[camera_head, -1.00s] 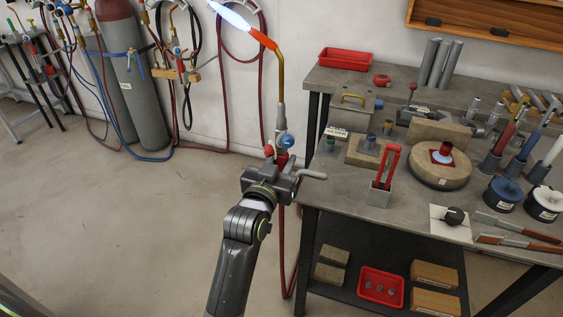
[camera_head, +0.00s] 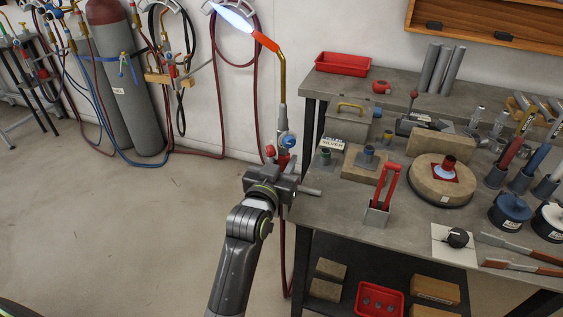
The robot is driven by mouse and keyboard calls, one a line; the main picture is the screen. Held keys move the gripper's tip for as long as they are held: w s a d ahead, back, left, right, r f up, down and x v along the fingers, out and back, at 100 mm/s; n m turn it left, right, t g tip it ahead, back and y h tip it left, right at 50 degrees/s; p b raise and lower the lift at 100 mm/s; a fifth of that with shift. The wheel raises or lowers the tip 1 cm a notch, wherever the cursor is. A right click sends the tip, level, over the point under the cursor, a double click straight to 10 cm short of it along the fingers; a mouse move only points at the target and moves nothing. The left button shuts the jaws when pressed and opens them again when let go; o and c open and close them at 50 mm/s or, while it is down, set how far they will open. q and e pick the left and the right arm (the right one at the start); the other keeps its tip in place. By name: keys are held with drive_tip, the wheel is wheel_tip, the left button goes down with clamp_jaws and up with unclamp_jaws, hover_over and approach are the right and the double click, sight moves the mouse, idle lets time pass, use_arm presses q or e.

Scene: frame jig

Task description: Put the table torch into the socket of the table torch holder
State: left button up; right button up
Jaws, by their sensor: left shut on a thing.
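The table torch (camera_head: 282,98) has a grey lower body, a bent brass neck, an orange-red tip and a burning blue-white flame pointing up and left. It stands nearly upright in my left gripper (camera_head: 277,176), which is shut on its lower part. The gripper stands by the bench's left edge; in the picture, a grey bar from it overlaps the bench top. A small grey box with a red two-pronged upright (camera_head: 377,214) stands near the bench's front left. It may be the table torch holder, but I cannot tell for sure. My right gripper is out of view.
The workbench (camera_head: 340,215) holds a metal box (camera_head: 346,122), a round brick turntable (camera_head: 438,181), a dial (camera_head: 457,238) and tongs (camera_head: 525,266). A red hose hangs below the torch. Gas cylinders (camera_head: 131,100) stand at the back left. The floor at left is clear.

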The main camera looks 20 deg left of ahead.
use_arm(q)
drive_tip(key=shift+s+r, duration=0.1)
drive_tip(key=shift+r, duration=0.1)
drive_tip(key=shift+r, duration=0.1)
